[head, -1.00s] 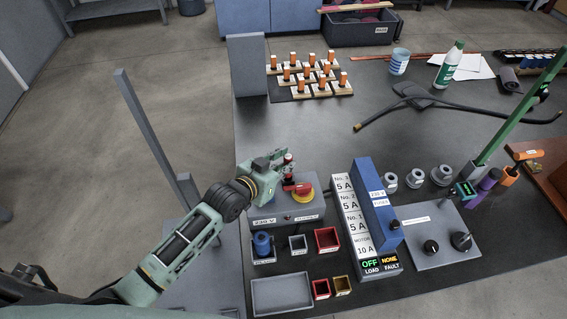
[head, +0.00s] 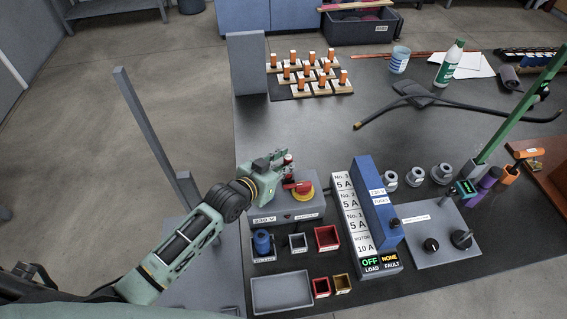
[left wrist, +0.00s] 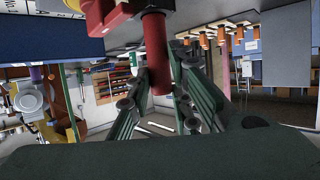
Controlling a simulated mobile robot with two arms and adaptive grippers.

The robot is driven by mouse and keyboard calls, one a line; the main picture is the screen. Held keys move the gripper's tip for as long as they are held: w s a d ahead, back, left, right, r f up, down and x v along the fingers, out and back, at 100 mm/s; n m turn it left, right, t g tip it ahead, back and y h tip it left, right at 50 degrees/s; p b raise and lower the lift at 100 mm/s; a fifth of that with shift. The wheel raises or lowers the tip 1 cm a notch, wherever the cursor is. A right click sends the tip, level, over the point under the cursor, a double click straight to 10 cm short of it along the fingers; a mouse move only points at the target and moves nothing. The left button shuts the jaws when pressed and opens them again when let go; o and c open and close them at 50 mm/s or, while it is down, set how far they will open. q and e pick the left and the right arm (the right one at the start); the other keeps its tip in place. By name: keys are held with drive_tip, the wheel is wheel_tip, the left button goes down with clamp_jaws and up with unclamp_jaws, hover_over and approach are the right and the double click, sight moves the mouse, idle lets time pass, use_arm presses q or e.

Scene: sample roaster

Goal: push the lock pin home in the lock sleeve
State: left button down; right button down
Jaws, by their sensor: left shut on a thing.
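My left gripper (head: 281,166) is above the grey switch box (head: 287,212) on the bench, beside its red and yellow rotary switch (head: 304,190). In the left wrist view the red pin (left wrist: 157,50) shows large between the fingers (left wrist: 165,90). The lock sleeve is not clearly visible; the gripper and switch handle crowd that spot, so I cannot tell how deep the pin sits. My right gripper is not in view.
Small grey and red bins (head: 327,238) and a grey tray (head: 282,293) stand in front of the switch box. A blue and white fuse unit (head: 377,205) stands to the right. Blocks with orange pegs (head: 310,75) are behind.

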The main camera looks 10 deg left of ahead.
use_arm(q)
drive_tip(key=shift+f+b, duration=0.75)
drive_tip(key=shift+f, duration=0.55)
drive_tip(key=c, duration=1.5)
unclamp_jaws()
drive_tip(key=v, duration=1.2)
drive_tip(key=shift+a, duration=0.1)
